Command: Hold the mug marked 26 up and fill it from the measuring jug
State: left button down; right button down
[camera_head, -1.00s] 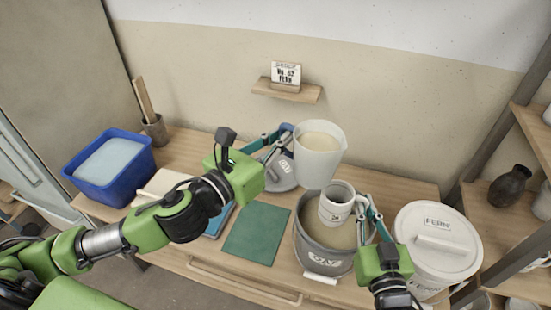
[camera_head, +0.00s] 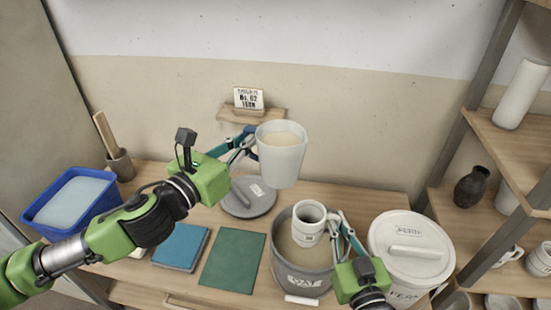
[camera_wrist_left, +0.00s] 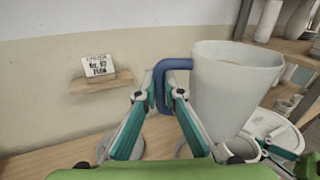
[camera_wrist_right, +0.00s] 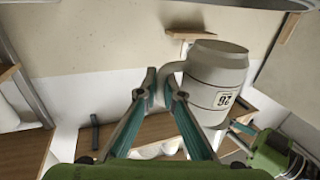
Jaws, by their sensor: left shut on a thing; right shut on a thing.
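My left gripper (camera_head: 250,143) is shut on the blue handle (camera_wrist_left: 160,85) of the pale measuring jug (camera_head: 283,160). The jug is held upright in the air and contains cream-coloured liquid. In the left wrist view the jug (camera_wrist_left: 225,95) is to the right of the fingers. My right gripper (camera_head: 335,222) is shut on the handle of a pale mug (camera_head: 308,228), held roughly upright above the grey bucket marked OAT (camera_head: 303,278). In the right wrist view the mug (camera_wrist_right: 210,80) shows 26 upside down. The jug is up and left of the mug, apart from it. The mug's inside looks dark.
The closed white FERN bucket (camera_head: 410,260) stands right of the OAT bucket. A grey lid (camera_head: 248,198), a green mat (camera_head: 232,264), a blue book-like item (camera_head: 181,247) and a blue tub (camera_head: 40,218) are to the left. A small shelf (camera_head: 230,117) holds a sign. Shelving (camera_head: 520,160) is at right.

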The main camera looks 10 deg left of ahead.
aim_at(248, 153)
dwell(0.4)
pick_arm(q)
jog(key=shift+f, duration=1.95)
jog(key=r, duration=0.1)
jog(key=r+m, duration=0.1)
jog(key=m, duration=0.1)
jog(key=shift+w+a+r, duration=0.1)
jog(key=shift+a+r, duration=0.15)
jog(key=shift+r, duration=0.15)
jog(key=shift+m, duration=0.7)
